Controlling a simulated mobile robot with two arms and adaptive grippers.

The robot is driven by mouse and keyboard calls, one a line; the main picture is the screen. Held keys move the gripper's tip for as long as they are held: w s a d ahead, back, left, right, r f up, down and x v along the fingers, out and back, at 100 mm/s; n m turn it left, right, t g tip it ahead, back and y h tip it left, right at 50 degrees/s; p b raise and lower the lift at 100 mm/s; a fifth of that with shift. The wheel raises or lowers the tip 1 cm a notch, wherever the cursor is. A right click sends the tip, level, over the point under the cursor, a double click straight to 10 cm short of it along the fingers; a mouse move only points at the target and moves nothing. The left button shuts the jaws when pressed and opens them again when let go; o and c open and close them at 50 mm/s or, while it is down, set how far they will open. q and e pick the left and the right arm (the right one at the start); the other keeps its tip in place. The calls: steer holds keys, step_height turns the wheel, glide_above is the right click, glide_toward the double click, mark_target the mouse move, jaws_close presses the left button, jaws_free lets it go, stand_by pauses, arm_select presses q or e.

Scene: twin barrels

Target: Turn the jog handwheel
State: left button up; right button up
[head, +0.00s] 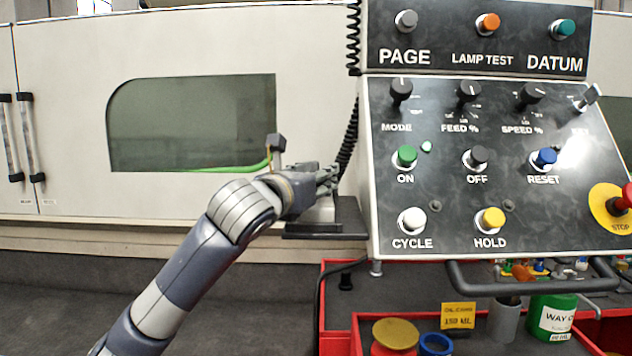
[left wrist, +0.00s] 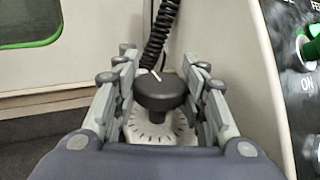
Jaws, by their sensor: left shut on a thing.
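The jog handwheel (left wrist: 155,93) is a black round knob with a white index line on top, above a pale dial plate (left wrist: 135,133) with dark graduation marks. It shows in the middle of the left wrist view. My left gripper (left wrist: 162,85) has its fingers on both sides of the knob and is shut on it. In the head view my left gripper (head: 328,178) reaches the grey handwheel box (head: 316,214), just left of the control panel, and hides the knob there. My right gripper is in neither view.
The control panel (head: 450,200) with knobs and buttons stands close to the right of the gripper. A coiled black cable (head: 348,140) hangs behind it. A red-edged cart (head: 340,332) with a yellow-lidded tin (head: 395,334) and a green container (head: 553,318) is below.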

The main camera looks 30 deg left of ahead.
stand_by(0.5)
arm_select(q)
steer(key=o, duration=1.1)
steer(key=s, duration=0.4)
steer(key=s+d, duration=0.1)
steer(key=s, duration=0.3)
steer(key=s+d, duration=0.1)
steer(key=s, duration=0.2)
steer(key=shift+s+d, duration=0.1)
steer(key=shift+s, duration=0.3)
steer(key=shift+f, duration=0.15)
